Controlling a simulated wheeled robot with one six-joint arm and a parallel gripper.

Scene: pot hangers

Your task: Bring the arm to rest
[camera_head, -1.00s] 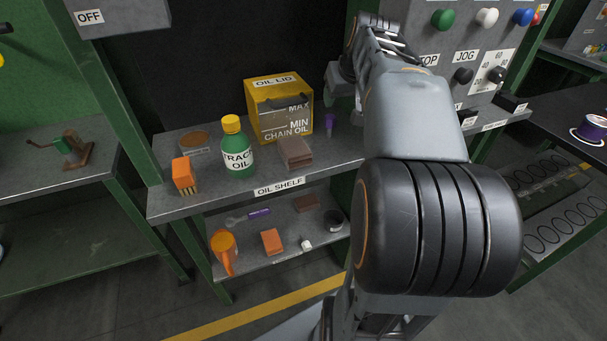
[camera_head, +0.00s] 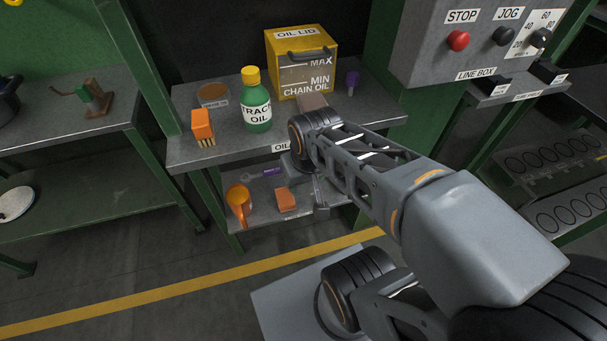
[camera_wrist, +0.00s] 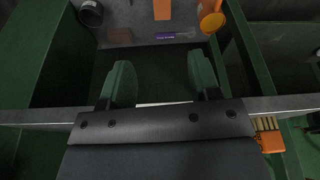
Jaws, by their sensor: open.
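My arm reaches in from the lower right in the head view, with its wrist bent down in front of the oil shelf (camera_head: 230,149). My gripper (camera_wrist: 160,80) is open in the wrist view, its two green-grey fingers spread with nothing between them. In the head view the gripper hangs by the front of the shelf unit, mostly hidden by the wrist and hard to make out. The wrist view looks past the fingers to the lower shelf (camera_wrist: 120,37).
An orange jug (camera_head: 239,203) and orange block (camera_head: 285,200) are below. The control panel (camera_head: 430,40) is right. Open floor (camera_head: 100,270) lies at the left front.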

